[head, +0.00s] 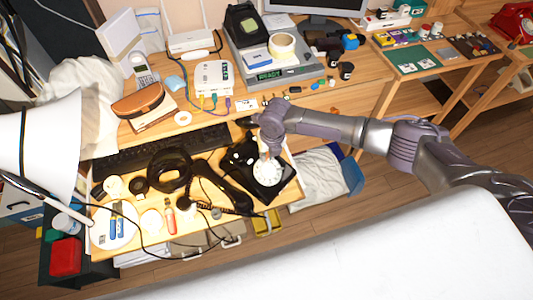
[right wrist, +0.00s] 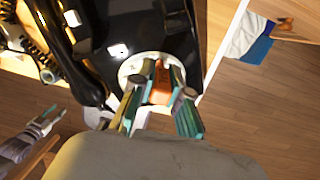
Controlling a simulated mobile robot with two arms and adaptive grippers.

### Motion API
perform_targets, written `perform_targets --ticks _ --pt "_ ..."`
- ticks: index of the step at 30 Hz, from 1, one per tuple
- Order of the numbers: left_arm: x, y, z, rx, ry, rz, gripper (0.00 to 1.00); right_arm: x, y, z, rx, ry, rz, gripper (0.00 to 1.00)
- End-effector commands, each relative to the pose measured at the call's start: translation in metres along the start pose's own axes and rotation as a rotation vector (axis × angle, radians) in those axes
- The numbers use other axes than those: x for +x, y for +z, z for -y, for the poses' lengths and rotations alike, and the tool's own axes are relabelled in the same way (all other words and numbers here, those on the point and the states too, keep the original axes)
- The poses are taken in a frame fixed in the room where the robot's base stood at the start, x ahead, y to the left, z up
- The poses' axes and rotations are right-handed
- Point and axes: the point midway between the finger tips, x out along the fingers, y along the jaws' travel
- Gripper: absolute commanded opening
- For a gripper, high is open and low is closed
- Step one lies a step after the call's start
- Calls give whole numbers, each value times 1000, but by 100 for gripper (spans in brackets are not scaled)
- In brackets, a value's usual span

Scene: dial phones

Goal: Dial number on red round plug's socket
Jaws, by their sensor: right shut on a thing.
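A black dial phone (head: 277,190) with a white round dial (head: 268,174) stands near the desk's front right corner. My right gripper (head: 266,153) is over the dial. In the right wrist view its fingers (right wrist: 160,88) are shut on a small orange piece (right wrist: 161,84), directly in front of the dial (right wrist: 133,68); I cannot tell whether it touches. The fingers hide part of the dial. The black handset (right wrist: 75,52) lies left of the dial. A white box (head: 213,75) has coloured cables plugged in; I cannot make out a red round plug. A grey jointed part, possibly my left gripper (right wrist: 38,130), shows at the left.
A black keyboard (head: 160,150) and a coiled black cable lie left of the phone. A digital scale (head: 280,70) stands behind. A white lamp (head: 40,140) is at the left. A red phone (head: 513,20) is at the far right. The floor right of the desk is partly clear.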

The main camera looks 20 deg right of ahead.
Motion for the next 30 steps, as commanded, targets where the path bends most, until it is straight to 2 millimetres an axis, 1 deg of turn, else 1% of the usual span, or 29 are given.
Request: perform_targets --ticks 9,20,30 --pt "-1 0 0 0 0 0 40 2 -2 11 0 -2 -1 0" --pt "-1 0 0 0 0 0 40 2 -2 13 0 -1 -1 0" --pt "-3 0 0 0 0 0 40 5 -8 22 -1 0 -1 0"
